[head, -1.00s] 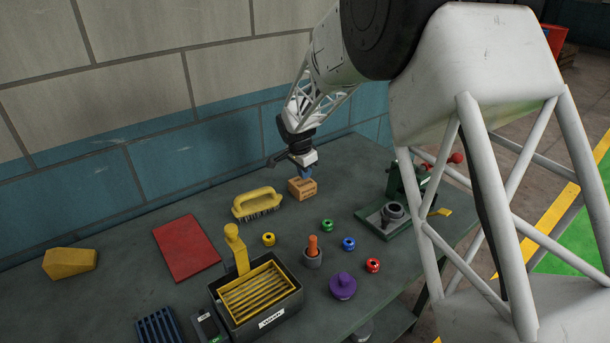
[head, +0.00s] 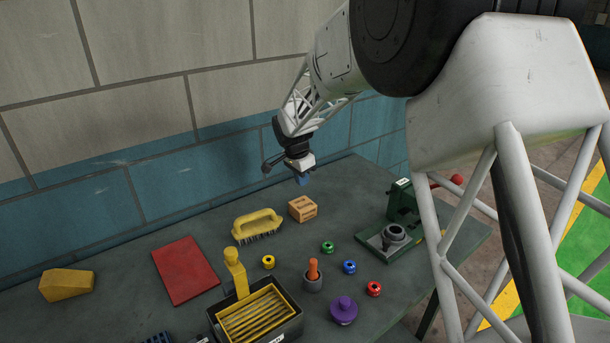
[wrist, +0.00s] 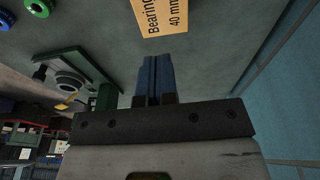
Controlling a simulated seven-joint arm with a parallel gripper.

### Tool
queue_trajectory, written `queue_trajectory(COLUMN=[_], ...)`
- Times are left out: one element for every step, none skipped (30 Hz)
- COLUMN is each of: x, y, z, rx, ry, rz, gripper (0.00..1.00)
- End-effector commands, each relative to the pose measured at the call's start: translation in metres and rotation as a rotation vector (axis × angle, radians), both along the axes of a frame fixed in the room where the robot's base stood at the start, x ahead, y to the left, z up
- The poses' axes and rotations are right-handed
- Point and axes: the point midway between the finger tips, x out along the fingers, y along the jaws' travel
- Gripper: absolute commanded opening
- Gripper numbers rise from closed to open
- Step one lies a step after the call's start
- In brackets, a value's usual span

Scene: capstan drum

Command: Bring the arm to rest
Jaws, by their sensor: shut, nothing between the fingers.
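My gripper (head: 302,180) hangs in the air above the back of the bench, near the blue wall. Its blue fingers (wrist: 153,80) are shut together with nothing between them. A small cardboard box (head: 302,209) stands on the bench below and just in front of the gripper, apart from it. In the wrist view the box (wrist: 161,14) shows a label reading "Bearing 40 mm" beyond the fingertips.
On the bench stand a yellow brush (head: 257,226), a green press (head: 398,222) with a red-knobbed lever, a red mat (head: 185,270), a wash bin (head: 275,333), several coloured rings, a purple knobbed piece (head: 343,310) and a yellow block (head: 66,284). The wall rises close behind.

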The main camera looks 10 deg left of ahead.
Motion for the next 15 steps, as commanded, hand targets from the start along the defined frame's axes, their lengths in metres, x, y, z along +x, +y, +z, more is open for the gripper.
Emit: queue_trajectory(x=[0.0,-0.001,-0.002,-0.003,-0.004,-0.006,-0.008,-0.01,-0.014,-0.017,-0.02,-0.026,-0.03,-0.035,-0.042], y=[-0.001,-0.002,-0.003,-0.005,-0.007,-0.01,-0.014,-0.018,-0.023,-0.028,-0.033,-0.041,-0.047,-0.053,-0.062], z=[0.001,0.002,0.003,0.004,0.006,0.009,0.012,0.016,0.021,0.025,0.029,0.035,0.04,0.045,0.053], rx=[0.0,0.001,0.0,0.001,0.001,0.001,0.002,0.003,0.004,0.004,0.005,0.006,0.007,0.007,0.009], ry=[0.0,-0.001,0.0,-0.001,0.0,0.0,-0.001,-0.001,-0.001,-0.001,0.0,0.0,0.001,0.001,0.001], rz=[0.0,0.001,0.003,0.006,0.008,0.013,0.017,0.022,0.03,0.036,0.045,0.055,0.066,0.074,0.087], gripper=[0.0,0.0,0.0,0.0,0.0,0.0,0.0,0.0,0.0,0.0,0.0,0.0,0.0,0.0,0.0])
